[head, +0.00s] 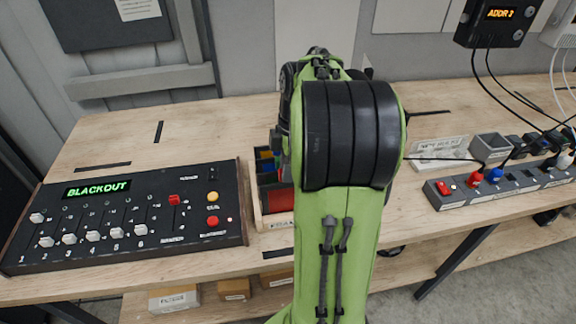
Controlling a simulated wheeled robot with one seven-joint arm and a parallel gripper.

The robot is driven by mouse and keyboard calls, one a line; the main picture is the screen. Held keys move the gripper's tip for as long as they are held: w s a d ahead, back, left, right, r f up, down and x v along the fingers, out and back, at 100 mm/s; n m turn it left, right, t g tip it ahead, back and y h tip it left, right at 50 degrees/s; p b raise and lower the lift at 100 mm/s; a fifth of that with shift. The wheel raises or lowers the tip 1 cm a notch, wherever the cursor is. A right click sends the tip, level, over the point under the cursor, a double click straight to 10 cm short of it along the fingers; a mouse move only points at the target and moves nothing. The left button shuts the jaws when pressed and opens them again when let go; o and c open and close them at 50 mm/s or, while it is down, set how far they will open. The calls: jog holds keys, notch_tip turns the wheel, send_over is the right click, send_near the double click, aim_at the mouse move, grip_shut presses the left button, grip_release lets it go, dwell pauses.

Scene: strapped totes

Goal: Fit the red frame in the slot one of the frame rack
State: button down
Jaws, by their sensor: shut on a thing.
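The frame rack (257,212) is a small wooden box with a label starting "FRA" on its front edge. It stands on the bench, right of the black console, and my arm covers its right part. A red panel (280,203) shows inside near the front; I cannot tell if it is the red frame. Blue and yellow pieces show behind it. My green and black arm fills the middle of the head view. My gripper is hidden behind the arm, so what it holds and the slots cannot be seen.
A black fader console (130,215) reading "BLACKOUT" stands close on the rack's left. A strip with coloured plugs (470,186) and cables lies at the right. A grey open box (490,147) stands behind it. The back left of the bench is mostly clear.

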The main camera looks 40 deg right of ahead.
jog(key=shift+f, duration=0.35)
jog(key=c, duration=1)
grip_release()
jog(key=r+p, duration=0.2)
jog(key=r, duration=0.3)
jog(key=d+r+p, duration=0.1)
jog(key=r+p, duration=0.2)
jog(key=r, duration=0.2)
jog(key=s+r+p, duration=0.1)
jog(key=r+p, duration=0.2)
jog(key=r, duration=0.2)
jog(key=shift+d+r, duration=0.3)
jog(key=shift+r, duration=0.05)
